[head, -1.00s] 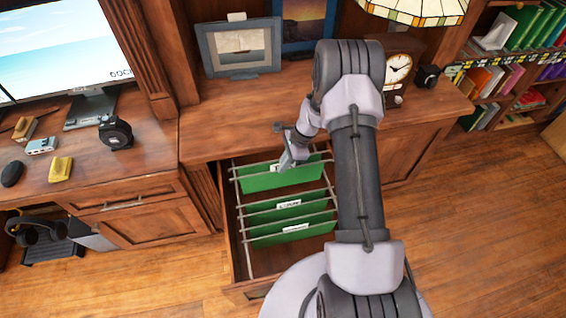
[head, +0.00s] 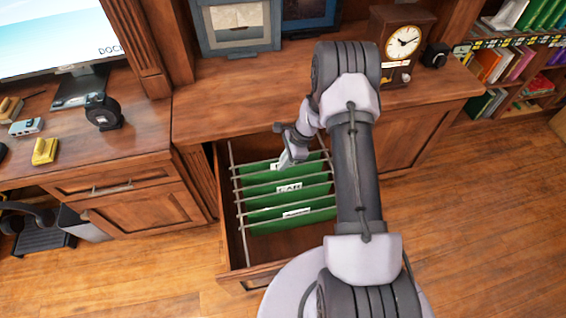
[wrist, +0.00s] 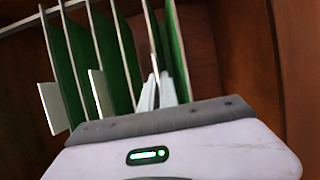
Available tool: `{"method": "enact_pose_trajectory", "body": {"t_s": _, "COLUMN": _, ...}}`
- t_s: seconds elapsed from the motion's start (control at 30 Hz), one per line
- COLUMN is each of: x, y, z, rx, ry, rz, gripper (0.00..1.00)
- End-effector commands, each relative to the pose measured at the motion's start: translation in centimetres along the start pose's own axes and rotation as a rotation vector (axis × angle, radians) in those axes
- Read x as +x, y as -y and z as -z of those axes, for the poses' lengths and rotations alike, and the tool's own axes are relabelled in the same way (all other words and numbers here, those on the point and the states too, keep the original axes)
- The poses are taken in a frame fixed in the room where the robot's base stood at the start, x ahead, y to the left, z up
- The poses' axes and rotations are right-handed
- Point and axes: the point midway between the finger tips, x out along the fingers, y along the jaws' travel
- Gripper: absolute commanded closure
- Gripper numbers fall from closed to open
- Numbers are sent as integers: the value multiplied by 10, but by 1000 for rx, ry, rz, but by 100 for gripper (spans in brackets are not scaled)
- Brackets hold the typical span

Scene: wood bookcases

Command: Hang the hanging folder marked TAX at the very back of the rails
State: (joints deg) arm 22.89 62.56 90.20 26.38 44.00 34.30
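Three green hanging folders are in the open drawer. The rear folder (head: 262,181) has a white tab (head: 277,166) partly hidden by my gripper; only a first letter, perhaps T, shows. My gripper (head: 287,163) points down at the rear folder's top edge. In the wrist view my fingertips (wrist: 158,90) are close together around a folder's upper part and seem shut on it. Green folder panels (wrist: 108,50) with white tabs stand to the left.
Metal side rails (head: 238,215) run along the wooden drawer (head: 262,272). Free rail shows behind the rear folder and in front of the front one. The desktop (head: 230,110) overhangs behind, with a picture frame (head: 237,47) and clock (head: 388,70) on it.

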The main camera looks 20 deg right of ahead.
Motion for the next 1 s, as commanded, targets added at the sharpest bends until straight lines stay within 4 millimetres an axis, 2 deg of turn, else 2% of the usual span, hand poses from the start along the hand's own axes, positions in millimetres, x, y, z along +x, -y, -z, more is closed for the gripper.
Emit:
{"method": "enact_pose_trajectory", "body": {"t_s": 0.4, "x": 0, "y": 0, "z": 0, "rx": 0, "ry": 0, "rz": 0, "gripper": 100}}
{"method": "enact_pose_trajectory", "body": {"t_s": 0.5, "x": 0, "y": 0, "z": 0, "rx": 0, "ry": 0, "rz": 0, "gripper": 80}}
{"method": "enact_pose_trajectory", "body": {"t_s": 0.57, "x": 0, "y": 0, "z": 0, "rx": 0, "ry": 0, "rz": 0, "gripper": 70}}
{"method": "enact_pose_trajectory", "body": {"t_s": 0.87, "x": -2, "y": 0, "z": 0, "rx": 0, "ry": 0, "rz": 0, "gripper": 70}}
{"method": "enact_pose_trajectory", "body": {"t_s": 0.97, "x": -19, "y": 1, "z": -1, "rx": 0, "ry": -1, "rz": 3, "gripper": 70}}
{"method": "enact_pose_trajectory", "body": {"t_s": 1.0, "x": -30, "y": 1, "z": -1, "rx": 0, "ry": -1, "rz": 3, "gripper": 70}}
